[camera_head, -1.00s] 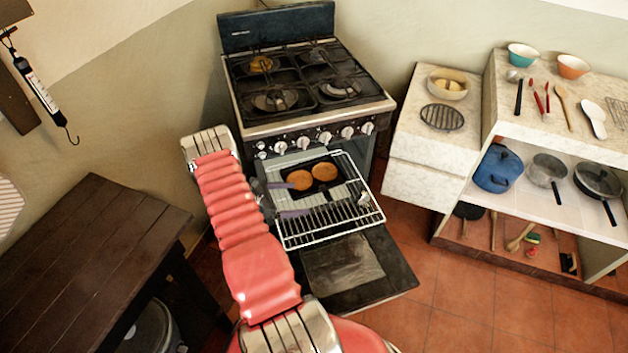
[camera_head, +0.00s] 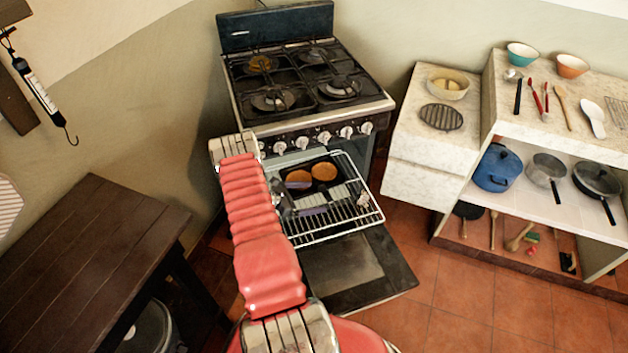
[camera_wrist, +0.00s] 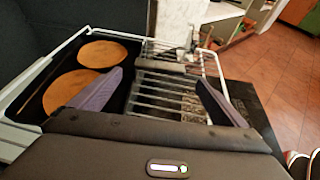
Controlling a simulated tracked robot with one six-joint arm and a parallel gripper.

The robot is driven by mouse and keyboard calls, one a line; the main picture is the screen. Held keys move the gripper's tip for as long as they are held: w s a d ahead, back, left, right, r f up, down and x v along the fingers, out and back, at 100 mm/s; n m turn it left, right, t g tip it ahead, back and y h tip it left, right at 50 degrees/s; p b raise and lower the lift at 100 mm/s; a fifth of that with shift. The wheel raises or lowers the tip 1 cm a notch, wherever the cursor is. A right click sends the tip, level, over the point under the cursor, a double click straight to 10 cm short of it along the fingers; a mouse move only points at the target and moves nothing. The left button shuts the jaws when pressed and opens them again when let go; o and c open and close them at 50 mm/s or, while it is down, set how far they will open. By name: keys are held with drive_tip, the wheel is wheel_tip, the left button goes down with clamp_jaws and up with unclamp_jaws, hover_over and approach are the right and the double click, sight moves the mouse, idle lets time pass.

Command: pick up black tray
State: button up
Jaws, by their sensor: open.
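The black tray (camera_head: 318,189) holds two round golden-brown pieces and lies on the pulled-out wire oven rack (camera_head: 344,234). In the wrist view the tray (camera_wrist: 36,108) is at the left, with its near part hidden by my gripper. My gripper (camera_wrist: 165,92) is open and empty, its two purple-grey fingers spread over the rack. Its left finger is beside or over the tray's right edge; I cannot tell whether it touches. The right finger is over the bare wires. In the head view my arm hides part of the gripper.
The stove (camera_head: 305,90) stands above the rack, and its oven door (camera_head: 350,270) hangs open below. A dark wooden table (camera_head: 90,245) is at the left. A shelf (camera_head: 545,195) with pots is at the right. The tiled floor between is clear.

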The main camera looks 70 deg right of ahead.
sight(329, 201)
drive_tip(key=shift+x, duration=2.25)
drive_tip(key=c, duration=1.3)
drive_tip(key=shift+r, duration=0.1)
drive_tip(key=shift+w+r, duration=0.1)
drive_tip(key=shift+r, duration=0.35)
drive_tip(key=s+a, duration=0.2)
drive_tip(key=s, duration=0.1)
drive_tip(key=shift+a, duration=0.4)
wheel_tip(329, 201, up, 14)
drive_tip(key=shift+f, duration=0.1)
drive_tip(key=shift+c, duration=0.9)
